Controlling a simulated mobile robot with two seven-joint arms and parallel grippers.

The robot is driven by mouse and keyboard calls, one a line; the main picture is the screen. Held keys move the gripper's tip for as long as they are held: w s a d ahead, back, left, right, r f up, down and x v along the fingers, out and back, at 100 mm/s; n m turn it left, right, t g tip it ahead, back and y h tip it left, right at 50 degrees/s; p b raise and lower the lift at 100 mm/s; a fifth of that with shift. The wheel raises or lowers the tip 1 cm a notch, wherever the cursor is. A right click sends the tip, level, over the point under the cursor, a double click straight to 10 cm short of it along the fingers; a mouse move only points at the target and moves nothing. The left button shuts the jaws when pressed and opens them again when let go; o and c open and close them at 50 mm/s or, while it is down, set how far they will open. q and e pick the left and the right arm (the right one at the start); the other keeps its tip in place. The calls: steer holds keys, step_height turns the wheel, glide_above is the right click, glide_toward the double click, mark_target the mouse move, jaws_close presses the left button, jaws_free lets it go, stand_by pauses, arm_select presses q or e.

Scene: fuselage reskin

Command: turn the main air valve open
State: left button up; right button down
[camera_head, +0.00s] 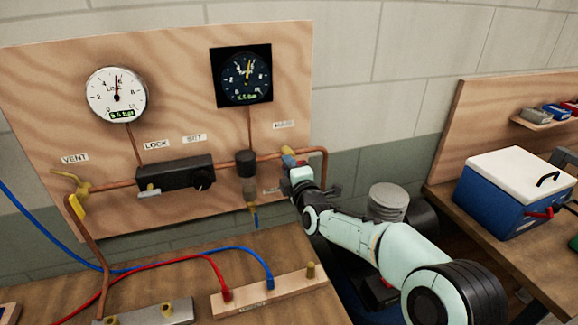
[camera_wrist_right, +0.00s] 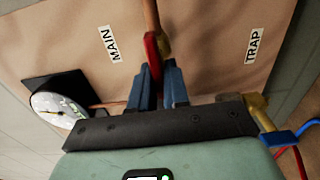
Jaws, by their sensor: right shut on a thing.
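The main air valve (camera_head: 288,151) is a brass body on the copper pipe at the right side of the wooden panel, below a small label. In the right wrist view its red handle (camera_wrist_right: 152,50) stands beside the brass body, close to the MAIN label (camera_wrist_right: 109,44). My right gripper (camera_wrist_right: 157,75) is shut on the red handle, with its blue fingers on either side of the handle's near end. In the head view my right gripper (camera_head: 295,170) reaches the valve from below right and partly hides it. My left gripper is not in view.
The panel carries a white gauge (camera_head: 117,95), a dark gauge (camera_head: 244,78), a black regulator block (camera_head: 176,174) and a yellow-handled vent valve (camera_head: 79,204). Blue and red hoses cross the bench. A blue cooler (camera_head: 503,204) with a white lid stands on the right bench.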

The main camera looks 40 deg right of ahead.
stand_by(0.3)
steer(key=c, duration=1.2)
jaws_free()
steer(key=shift+s, duration=0.1)
steer(key=shift+s+a, duration=0.1)
steer(key=shift+s, duration=0.2)
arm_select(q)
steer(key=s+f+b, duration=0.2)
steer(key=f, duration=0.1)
arm_select(e)
steer(key=v, duration=1.2)
steer(key=shift+s, duration=0.3)
